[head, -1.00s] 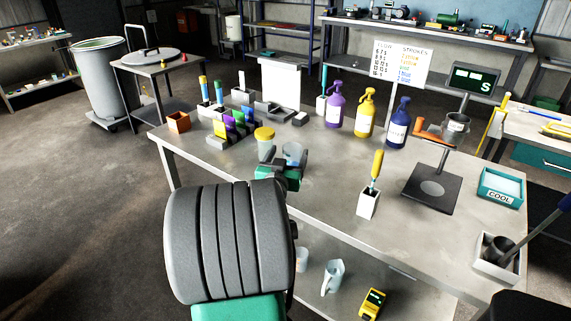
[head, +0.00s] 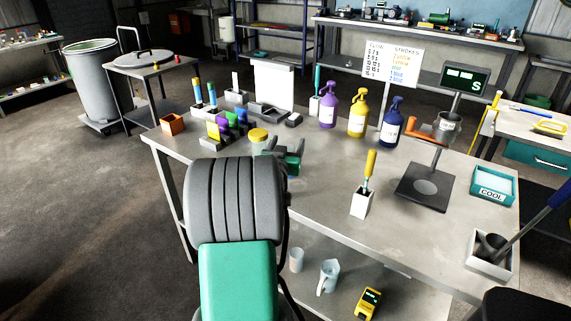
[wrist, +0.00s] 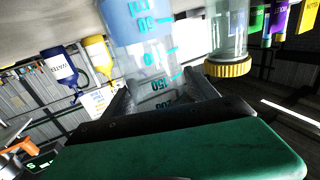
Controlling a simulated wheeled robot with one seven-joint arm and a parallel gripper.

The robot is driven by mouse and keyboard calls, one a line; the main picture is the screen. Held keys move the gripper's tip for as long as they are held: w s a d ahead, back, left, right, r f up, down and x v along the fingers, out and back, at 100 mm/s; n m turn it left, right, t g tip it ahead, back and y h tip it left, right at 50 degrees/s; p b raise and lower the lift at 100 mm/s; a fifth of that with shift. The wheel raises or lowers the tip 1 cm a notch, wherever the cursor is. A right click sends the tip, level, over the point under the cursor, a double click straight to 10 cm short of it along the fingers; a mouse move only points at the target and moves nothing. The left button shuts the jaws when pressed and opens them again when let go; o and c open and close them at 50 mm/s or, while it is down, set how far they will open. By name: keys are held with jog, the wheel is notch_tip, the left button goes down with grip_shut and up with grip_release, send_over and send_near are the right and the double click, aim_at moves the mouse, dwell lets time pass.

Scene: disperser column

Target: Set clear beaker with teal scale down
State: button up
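The clear beaker with teal scale (wrist: 148,50) shows large in the wrist view, with teal numbers on its wall and pale blue content near its base. The wrist picture is upside down, so the beaker is about upright. My gripper (wrist: 165,98) has one finger on each side of it near its upper part and appears shut on it. Any gap at the fingers is too dark to make out. In the head view my gripper (head: 287,152) is over the left part of the bench (head: 320,180), and my arm and gripper mostly hide the beaker. Contact with the bench is unclear.
A jar with a yellow lid (head: 258,135) stands close beside my gripper and shows in the wrist view (wrist: 228,68). Colored blocks (head: 228,122) stand left. Purple, yellow and blue bottles (head: 357,118) stand behind right. A white holder (head: 361,203) stands right. Bare bench lies between.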

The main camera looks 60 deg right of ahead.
grip_shut()
dwell(0.5)
